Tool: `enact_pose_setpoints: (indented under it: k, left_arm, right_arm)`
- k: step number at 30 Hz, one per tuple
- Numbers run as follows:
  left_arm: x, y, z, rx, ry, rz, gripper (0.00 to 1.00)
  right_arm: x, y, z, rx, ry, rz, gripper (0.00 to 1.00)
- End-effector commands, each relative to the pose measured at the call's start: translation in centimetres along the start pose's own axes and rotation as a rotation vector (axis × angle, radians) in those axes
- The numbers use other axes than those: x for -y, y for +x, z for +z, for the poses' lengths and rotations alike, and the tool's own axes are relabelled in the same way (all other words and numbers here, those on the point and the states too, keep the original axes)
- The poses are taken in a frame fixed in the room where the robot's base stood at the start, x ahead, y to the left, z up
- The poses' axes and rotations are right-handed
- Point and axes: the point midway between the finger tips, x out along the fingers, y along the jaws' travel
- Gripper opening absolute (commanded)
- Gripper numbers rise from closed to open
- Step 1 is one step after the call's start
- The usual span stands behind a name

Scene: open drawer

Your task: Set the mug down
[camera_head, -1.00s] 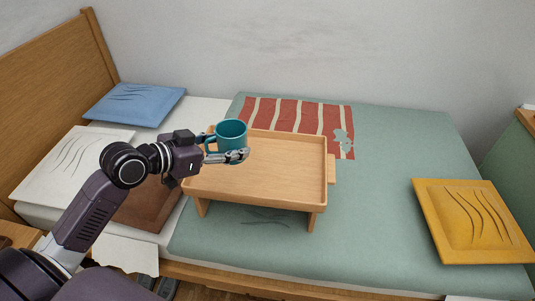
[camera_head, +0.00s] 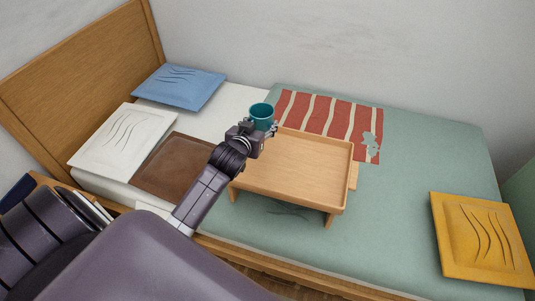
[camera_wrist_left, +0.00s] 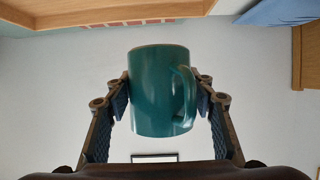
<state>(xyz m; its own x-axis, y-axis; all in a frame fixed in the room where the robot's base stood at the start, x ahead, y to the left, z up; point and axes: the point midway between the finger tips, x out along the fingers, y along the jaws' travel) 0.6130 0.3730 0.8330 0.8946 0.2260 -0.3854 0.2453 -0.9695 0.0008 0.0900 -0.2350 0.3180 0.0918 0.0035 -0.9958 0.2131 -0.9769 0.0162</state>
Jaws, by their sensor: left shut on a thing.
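The teal mug (camera_head: 262,113) is at the back left corner of the wooden bed tray (camera_head: 300,172) in the head view, and I cannot tell whether it touches the tray. My left gripper (camera_head: 262,128) is shut on the mug; its fingers partly hide the mug's lower part there. In the left wrist view the mug (camera_wrist_left: 158,92) sits between the two fingers of my left gripper (camera_wrist_left: 160,100), its handle toward the right finger. My right gripper is not in view.
The tray stands on legs on a green bed cover (camera_head: 420,150), its top bare. A red striped cloth (camera_head: 325,115) lies behind it. Blue (camera_head: 180,86), white (camera_head: 123,134), brown (camera_head: 172,165) and yellow (camera_head: 480,238) cushions lie around. A wooden headboard (camera_head: 80,80) rises at left.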

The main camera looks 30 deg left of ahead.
Motion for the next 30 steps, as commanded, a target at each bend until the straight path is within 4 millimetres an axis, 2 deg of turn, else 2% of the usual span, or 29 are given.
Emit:
enact_pose_setpoints:
  k: [1,6,10,16,22,30]
  left_arm:
    - [0.0,0.6,1.5,0.003,0.0,-0.001,0.17]
    - [0.0,2.3,5.6,0.001,0.0,0.0,0.17]
    - [-0.1,3.3,7.8,-0.002,-0.001,0.002,0.17]
    - [0.0,4.0,9.3,-0.003,0.0,0.001,0.17]
    - [0.0,5.0,11.9,-0.003,0.0,0.001,0.17]
    - [0.0,5.3,12.4,-0.005,0.001,0.002,0.17]
  right_arm:
    - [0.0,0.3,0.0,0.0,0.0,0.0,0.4]
    - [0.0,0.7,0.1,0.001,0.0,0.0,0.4]
    - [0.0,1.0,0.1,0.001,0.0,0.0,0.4]
    - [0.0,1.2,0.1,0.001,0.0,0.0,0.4]
    - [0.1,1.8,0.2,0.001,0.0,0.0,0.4]
    - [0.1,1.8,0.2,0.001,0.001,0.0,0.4]
